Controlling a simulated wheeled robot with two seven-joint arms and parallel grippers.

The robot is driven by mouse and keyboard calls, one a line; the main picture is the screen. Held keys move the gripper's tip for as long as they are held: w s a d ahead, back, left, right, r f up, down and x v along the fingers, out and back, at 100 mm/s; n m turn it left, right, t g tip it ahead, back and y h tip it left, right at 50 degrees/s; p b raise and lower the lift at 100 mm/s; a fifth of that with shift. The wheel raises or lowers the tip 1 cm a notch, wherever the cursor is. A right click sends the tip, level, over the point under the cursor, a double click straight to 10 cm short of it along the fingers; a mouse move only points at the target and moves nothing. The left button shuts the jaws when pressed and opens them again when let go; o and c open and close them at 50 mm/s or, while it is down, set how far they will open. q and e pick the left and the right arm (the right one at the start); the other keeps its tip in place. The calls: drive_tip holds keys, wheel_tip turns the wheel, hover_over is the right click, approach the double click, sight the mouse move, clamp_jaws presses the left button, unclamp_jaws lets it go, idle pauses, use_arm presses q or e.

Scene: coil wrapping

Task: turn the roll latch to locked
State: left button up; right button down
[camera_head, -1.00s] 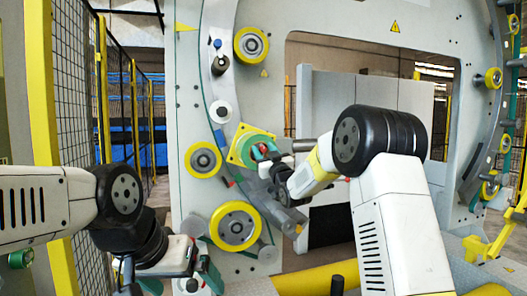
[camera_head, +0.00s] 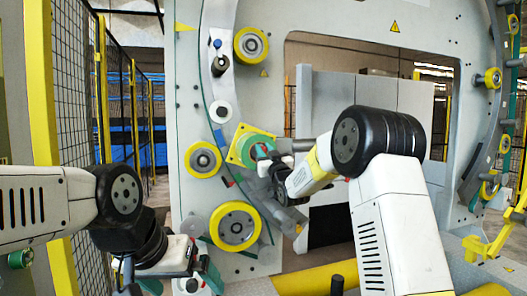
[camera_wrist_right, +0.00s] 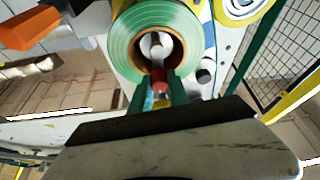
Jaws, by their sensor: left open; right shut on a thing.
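The green roll (camera_head: 250,151) sits on the yellow square plate (camera_head: 237,143) of the large grey ring machine. In the right wrist view the roll (camera_wrist_right: 121,38) shows its brown core around a white spindle (camera_wrist_right: 156,45). The red roll latch (camera_wrist_right: 160,86) is at the lower side of the core. My right gripper (camera_wrist_right: 160,92) is shut on the latch, with a green finger on each side. In the head view the right gripper (camera_head: 265,158) is in front of the roll and hides much of it. My left gripper (camera_head: 200,275) is open, low at the left, away from the roll.
Yellow rollers (camera_head: 236,226) stand out from the machine face around the roll. A wire fence (camera_head: 75,130) with yellow posts is at the left. A yellow bar (camera_head: 315,278) runs along the bottom. The large opening lies right of the roll.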

wheel_tip(320, 180, down, 5)
drive_tip(key=d+m+g+h, duration=0.1)
drive_tip(key=m+h, duration=0.3)
drive_tip(key=m, duration=0.9)
drive_tip(key=d+m+g+h, duration=0.1)
drive_tip(key=m+g+h, duration=0.2)
drive_tip(key=m, duration=1.1)
drive_tip(key=shift+w+d+f+m+h, duration=0.2)
drive_tip(key=shift+w+d+m+h, duration=0.2)
drive_tip(key=shift+h, duration=0.7)
drive_tip(key=shift+a+f+g, duration=0.1)
drive_tip(key=shift+g, duration=0.2)
drive_tip(key=c, duration=1.3)
unclamp_jaws()
drive_tip(key=shift+o, duration=0.2)
drive_tip(key=s+r, duration=0.1)
drive_tip(key=s, duration=0.6)
drive_tip(key=shift+s+a, duration=0.2)
drive_tip(key=shift+s, duration=0.15)
